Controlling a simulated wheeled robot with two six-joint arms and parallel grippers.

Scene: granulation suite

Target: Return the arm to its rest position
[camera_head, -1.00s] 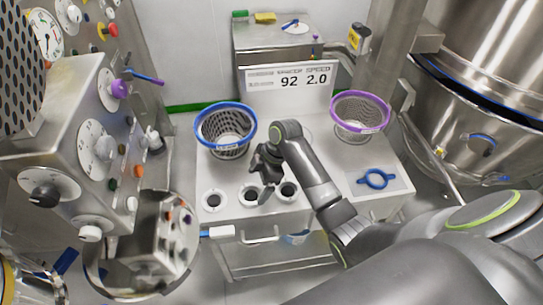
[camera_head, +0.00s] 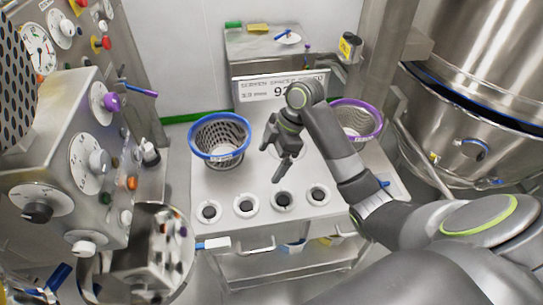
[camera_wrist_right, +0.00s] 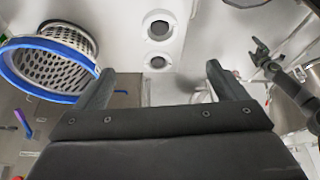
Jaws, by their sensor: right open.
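My right arm (camera_head: 340,150) reaches in from the lower right. Its gripper (camera_head: 279,170) hangs above the steel bench, right of the blue-rimmed basket and behind the row of round holes. In the right wrist view the two fingers of my right gripper (camera_wrist_right: 165,92) stand wide apart with nothing between them. My left gripper is not in view.
A blue-rimmed basket (camera_head: 220,137) stands on the bench (camera_head: 215,185). A purple-rimmed basket (camera_head: 367,118) is partly behind my arm. A display sign (camera_head: 262,89) stands behind it. A control panel (camera_head: 85,150) is at left, a large steel vessel (camera_head: 470,130) at right.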

